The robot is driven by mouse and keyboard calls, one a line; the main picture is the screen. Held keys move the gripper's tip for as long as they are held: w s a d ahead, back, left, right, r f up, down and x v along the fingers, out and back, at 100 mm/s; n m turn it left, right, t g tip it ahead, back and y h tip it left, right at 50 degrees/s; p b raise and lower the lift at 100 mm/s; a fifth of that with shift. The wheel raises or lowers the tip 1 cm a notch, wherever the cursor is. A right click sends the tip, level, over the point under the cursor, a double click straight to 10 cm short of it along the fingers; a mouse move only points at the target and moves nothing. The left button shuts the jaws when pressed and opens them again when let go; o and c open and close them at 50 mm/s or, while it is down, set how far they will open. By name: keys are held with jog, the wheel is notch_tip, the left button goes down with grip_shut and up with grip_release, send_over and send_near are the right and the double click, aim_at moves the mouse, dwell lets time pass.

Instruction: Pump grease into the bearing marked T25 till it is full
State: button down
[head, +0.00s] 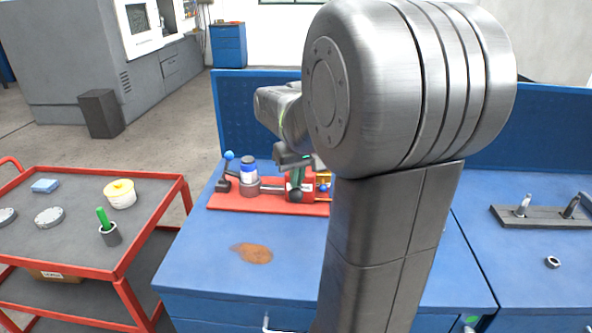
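A red base plate (228,203) lies on the blue workbench (200,262), left of my arm. On it stand a blue and white canister (249,172) on a grey round body, a lever with a blue ball (229,156), and a dark green upright part (297,180). My gripper (291,162) seems to be over the right part of this plate, mostly hidden by my own arm; its fingers cannot be made out. No T25 mark can be read, and I cannot tell which part is the bearing.
A brown stain (253,253) marks the bench. A dark rack (540,218) and a nut (552,262) are at right.

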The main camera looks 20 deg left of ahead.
notch_tip(320, 180, up, 7)
jog(key=w+p, duration=0.1)
jog(key=p, duration=0.5)
jog(key=shift+a+f, duration=0.1)
jog(key=f+b, duration=0.1)
jog(key=f, duration=0.1)
jog(key=f+b, duration=0.2)
jog(key=s+f+b, duration=0.1)
jog(key=f+b, duration=0.1)
jog(key=f, duration=0.1)
jog(key=shift+s, duration=0.1)
notch_tip(320, 180, up, 7)
jog(key=w+p, duration=0.1)
jog(key=p, duration=0.5)
jog(key=shift+w, duration=0.15)
dwell(0.5)
